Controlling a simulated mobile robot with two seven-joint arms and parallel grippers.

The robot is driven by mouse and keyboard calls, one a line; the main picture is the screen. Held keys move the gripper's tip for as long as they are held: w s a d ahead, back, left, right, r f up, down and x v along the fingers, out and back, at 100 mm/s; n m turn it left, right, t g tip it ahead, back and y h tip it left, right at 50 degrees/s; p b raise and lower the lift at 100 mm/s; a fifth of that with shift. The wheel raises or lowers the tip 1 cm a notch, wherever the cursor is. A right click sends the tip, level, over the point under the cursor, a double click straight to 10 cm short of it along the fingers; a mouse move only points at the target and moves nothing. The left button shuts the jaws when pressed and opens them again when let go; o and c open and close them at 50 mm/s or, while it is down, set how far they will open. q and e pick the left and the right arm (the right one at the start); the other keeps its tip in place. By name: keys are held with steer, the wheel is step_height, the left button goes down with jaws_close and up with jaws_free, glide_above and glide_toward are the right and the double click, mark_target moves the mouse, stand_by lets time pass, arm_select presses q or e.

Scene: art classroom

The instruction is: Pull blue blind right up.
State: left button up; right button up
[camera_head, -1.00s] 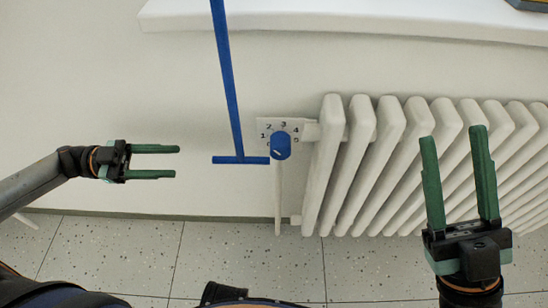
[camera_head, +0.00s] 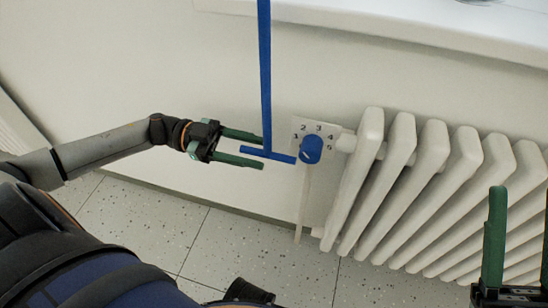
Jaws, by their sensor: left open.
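A blue strap (camera_head: 265,75) hangs down from the top of the head view and ends in a blue crossbar handle (camera_head: 268,155). The blind itself is out of view. My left gripper (camera_head: 262,151) is open, its green fingers pointing right. Its fingertips are at the left end of the crossbar, one above and one below it in the picture; I cannot tell if they touch it. My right gripper (camera_head: 519,240) is at the right edge, fingers pointing up and spread apart, with nothing seen between them; part is cut off by the frame.
A white radiator (camera_head: 430,190) stands on the right, with a blue valve knob (camera_head: 311,149) on a numbered plate close to the right end of the crossbar. A white window sill (camera_head: 400,35) runs above. The speckled floor (camera_head: 240,245) is below.

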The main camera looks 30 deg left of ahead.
mark_target(264, 155)
arm_select(q)
steer(key=shift+b+x, duration=0.4)
steer(key=shift+x, duration=1.75)
steer(key=shift+c, duration=0.3)
jaws_close()
steer(key=shift+s, duration=0.1)
